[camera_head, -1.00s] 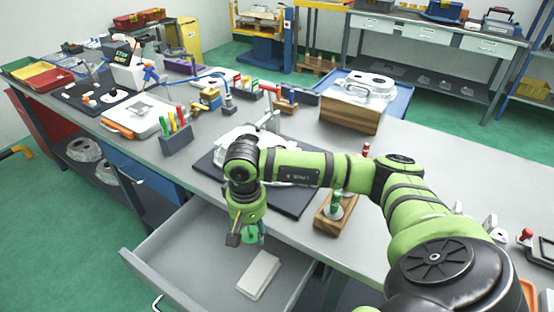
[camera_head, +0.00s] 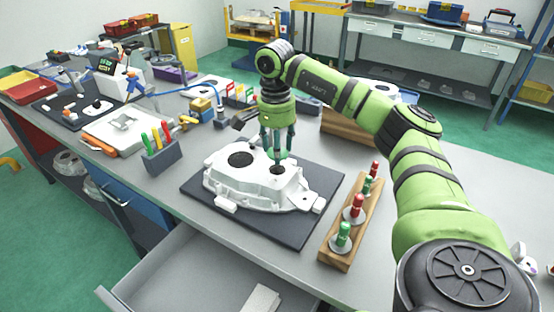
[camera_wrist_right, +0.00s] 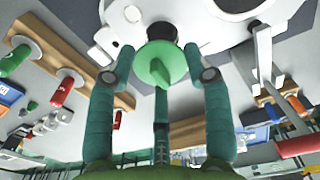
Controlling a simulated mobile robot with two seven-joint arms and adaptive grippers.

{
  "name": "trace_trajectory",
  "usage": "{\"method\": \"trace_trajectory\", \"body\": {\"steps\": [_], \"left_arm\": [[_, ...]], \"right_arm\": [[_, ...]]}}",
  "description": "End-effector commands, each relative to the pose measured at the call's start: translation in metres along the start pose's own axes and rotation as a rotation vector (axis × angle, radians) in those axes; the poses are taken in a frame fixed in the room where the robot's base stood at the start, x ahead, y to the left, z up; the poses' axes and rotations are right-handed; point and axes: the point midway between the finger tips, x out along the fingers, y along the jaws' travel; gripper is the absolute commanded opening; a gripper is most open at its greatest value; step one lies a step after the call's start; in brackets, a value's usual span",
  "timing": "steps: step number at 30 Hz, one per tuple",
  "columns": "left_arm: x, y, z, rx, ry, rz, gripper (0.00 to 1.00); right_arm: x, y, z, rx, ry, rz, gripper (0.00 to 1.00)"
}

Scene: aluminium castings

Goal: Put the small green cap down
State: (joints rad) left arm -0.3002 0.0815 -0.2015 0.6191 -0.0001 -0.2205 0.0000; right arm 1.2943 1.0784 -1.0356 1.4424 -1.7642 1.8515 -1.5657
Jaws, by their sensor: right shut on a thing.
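My right gripper (camera_head: 277,152) points down above the right-hand part of a white aluminium casting (camera_head: 230,187). In the right wrist view its fingers (camera_wrist_right: 160,75) are shut around the small green cap (camera_wrist_right: 158,62), a round disc with a stem. The cap also shows as green between the fingertips in the head view (camera_head: 278,155). It is close above the casting's smaller round opening (camera_head: 277,170); I cannot tell whether it touches. The casting lies on a dark mat (camera_head: 322,180). My left gripper is not in view.
A wooden rack (camera_head: 338,255) with red and green handled plugs stands right of the mat. An open grey drawer (camera_head: 190,270) is in front of the bench. A holder with colored handles (camera_head: 161,155) stands left of the mat.

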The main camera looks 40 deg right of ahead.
Motion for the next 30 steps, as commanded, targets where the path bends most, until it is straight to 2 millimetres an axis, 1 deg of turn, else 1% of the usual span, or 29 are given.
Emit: {"method": "trace_trajectory", "body": {"steps": [5,9,12,20,30], "left_arm": [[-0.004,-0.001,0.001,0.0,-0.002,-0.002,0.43],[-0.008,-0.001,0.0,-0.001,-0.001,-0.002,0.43],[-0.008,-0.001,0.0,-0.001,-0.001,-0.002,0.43],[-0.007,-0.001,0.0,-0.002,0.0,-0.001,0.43],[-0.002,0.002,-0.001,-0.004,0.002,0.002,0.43]], "right_arm": [[0.018,0.0,0.0,-0.001,0.0,0.002,0.36],[0.038,0.0,0.001,-0.001,0.0,0.002,0.36],[0.045,-0.001,0.001,-0.001,0.001,-0.001,0.36],[0.047,-0.001,0.001,-0.002,0.001,-0.002,0.36],[0.059,-0.001,0.002,-0.002,0.001,0.001,0.36]]}}
